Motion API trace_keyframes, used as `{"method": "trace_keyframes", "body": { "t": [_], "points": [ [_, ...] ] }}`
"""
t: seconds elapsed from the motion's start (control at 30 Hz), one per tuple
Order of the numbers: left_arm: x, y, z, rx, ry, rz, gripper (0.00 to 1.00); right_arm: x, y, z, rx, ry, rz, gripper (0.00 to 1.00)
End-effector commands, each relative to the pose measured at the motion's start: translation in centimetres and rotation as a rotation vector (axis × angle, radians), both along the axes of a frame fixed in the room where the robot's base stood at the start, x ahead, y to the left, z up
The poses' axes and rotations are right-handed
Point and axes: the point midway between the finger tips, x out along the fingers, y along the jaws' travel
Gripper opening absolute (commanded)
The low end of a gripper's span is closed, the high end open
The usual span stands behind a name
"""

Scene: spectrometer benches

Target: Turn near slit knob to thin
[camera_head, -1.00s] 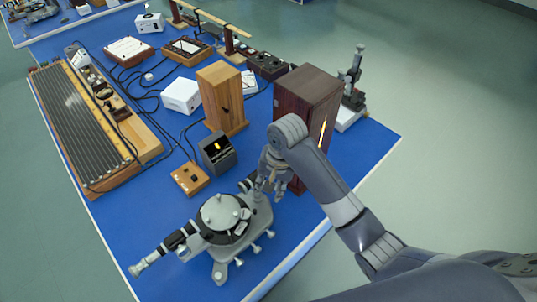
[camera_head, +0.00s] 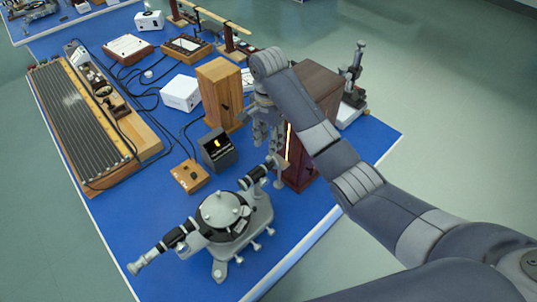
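The near spectrometer (camera_head: 219,213) stands on the blue bench, with a round table, a telescope tube (camera_head: 160,252) to the left and a collimator tube (camera_head: 254,176) to the upper right. The slit end of the collimator (camera_head: 276,164) is just below my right gripper. The slit knob itself is too small to make out. My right gripper (camera_head: 266,143) hangs above and behind the slit end, in front of the dark wooden lamp box. Its fingers look apart, with nothing seen between them. My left gripper is not in view.
The dark wooden box (camera_head: 318,88) with a glowing slot stands close behind my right arm. A lighter wooden box (camera_head: 220,90), a black meter (camera_head: 217,150) and a small wooden switch box (camera_head: 189,177) stand to the left. Bare blue bench (camera_head: 120,225) lies left of the spectrometer.

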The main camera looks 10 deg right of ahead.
Motion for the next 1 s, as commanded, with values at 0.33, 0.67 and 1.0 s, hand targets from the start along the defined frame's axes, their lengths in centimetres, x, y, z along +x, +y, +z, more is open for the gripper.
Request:
{"method": "trace_keyframes", "body": {
  "t": [0.33,0.67,1.0],
  "points": [
    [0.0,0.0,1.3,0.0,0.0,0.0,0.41,0.0,0.0,-5.2,0.0,0.002,0.0,0.34],
    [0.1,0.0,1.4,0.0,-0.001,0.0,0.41,0.0,0.0,-6.0,0.0,0.0,0.001,0.34],
    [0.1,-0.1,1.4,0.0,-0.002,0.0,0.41,0.0,0.0,-5.9,0.0,-0.001,0.001,0.0]
  ]
}}
